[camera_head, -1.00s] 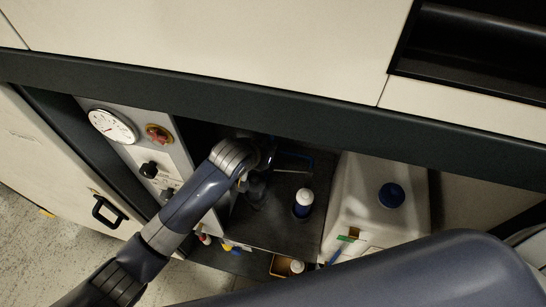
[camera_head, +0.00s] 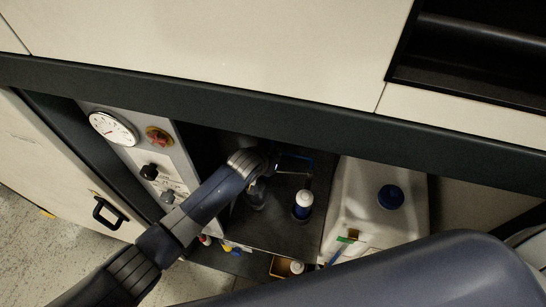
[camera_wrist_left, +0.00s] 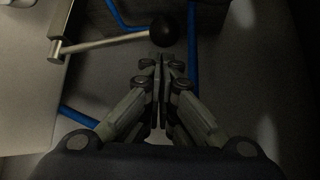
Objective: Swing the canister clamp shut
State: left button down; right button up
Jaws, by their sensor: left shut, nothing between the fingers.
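In the left wrist view, a thin metal lever with a black ball knob (camera_wrist_left: 165,30) reaches right from a metal bracket; it looks like the clamp handle. My left gripper (camera_wrist_left: 160,62) is shut and empty, its fingertips just below the knob in the picture. I cannot tell whether they touch it. A blue bar (camera_wrist_left: 193,45) passes to the right of the knob. In the head view, my left wrist reaches into the dark cabinet bay, and its fingers are mostly hidden. The white canister (camera_head: 347,205) with a blue cap (camera_head: 391,196) stands to the right. My right gripper is not in view.
A white bottle with a blue band (camera_head: 303,204) stands on the dark shelf (camera_head: 270,235) beside my left wrist. A panel with a gauge (camera_head: 113,128) and knobs is to the left. The cabinet's dark upper edge (camera_head: 250,110) overhangs the bay.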

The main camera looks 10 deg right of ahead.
pick_arm(q)
jog(key=shift+s+a+f, duration=0.1)
jog(key=shift+s+a, duration=0.25)
jog(key=shift+s, duration=0.15)
jog(key=shift+s+a, duration=0.1)
